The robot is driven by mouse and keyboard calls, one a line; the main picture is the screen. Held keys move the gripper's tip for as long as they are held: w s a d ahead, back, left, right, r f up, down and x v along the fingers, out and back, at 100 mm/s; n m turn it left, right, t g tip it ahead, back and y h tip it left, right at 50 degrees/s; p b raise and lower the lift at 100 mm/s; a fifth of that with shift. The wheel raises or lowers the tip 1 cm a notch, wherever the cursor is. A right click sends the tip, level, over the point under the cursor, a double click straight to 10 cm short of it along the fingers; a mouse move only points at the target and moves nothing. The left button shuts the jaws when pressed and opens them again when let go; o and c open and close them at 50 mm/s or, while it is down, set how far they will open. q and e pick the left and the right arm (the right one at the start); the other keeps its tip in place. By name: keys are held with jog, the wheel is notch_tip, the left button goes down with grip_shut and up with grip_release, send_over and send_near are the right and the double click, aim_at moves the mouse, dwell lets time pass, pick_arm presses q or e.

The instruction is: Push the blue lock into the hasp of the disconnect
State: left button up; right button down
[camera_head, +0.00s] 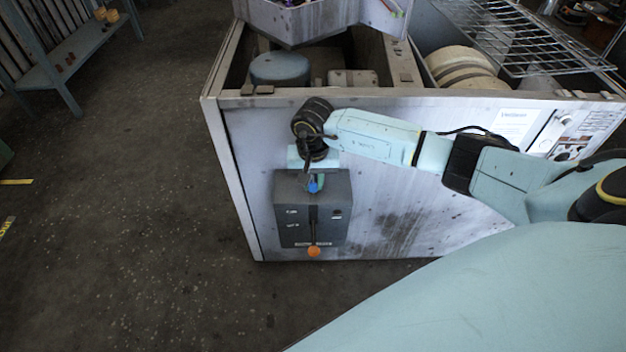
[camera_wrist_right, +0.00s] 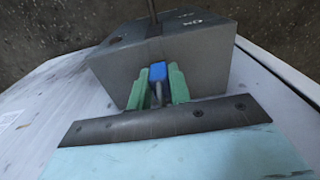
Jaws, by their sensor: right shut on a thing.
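The blue lock (camera_head: 313,187) shows as a small blue patch at the upper part of the disconnect. It also shows in the right wrist view (camera_wrist_right: 158,71), between two green fingers. My right gripper (camera_head: 315,181) is shut on the blue lock, and its fingertips (camera_wrist_right: 166,82) reach the disconnect box. The disconnect (camera_head: 295,205) is a dark grey box on the side of the white housing; it fills the upper middle of the right wrist view (camera_wrist_right: 205,55). The hasp cannot be made out clearly behind the fingers and lock. My left gripper is not in view.
The white blower housing (camera_head: 400,215) stands behind the disconnect. An orange knob (camera_head: 314,252) sits at the box's lower edge. A wire rack (camera_head: 520,40) lies on top at the right. A blue-grey bench (camera_head: 65,50) stands far left, with open floor (camera_head: 120,200) between.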

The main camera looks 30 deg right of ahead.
jog(key=shift+f+b, duration=0.65)
jog(key=shift+f, duration=0.05)
jog(key=c, duration=1.2)
grip_release()
jog(key=r+p, duration=0.1)
jog(key=r, duration=0.3)
jog(key=r+p, duration=0.1)
jog(key=r, duration=0.4)
jog(key=r+p, duration=0.2)
jog(key=r, duration=0.2)
jog(key=shift+s+a+r, duration=0.1)
jog(key=shift+s+r, duration=0.1)
jog(key=shift+s, duration=0.05)
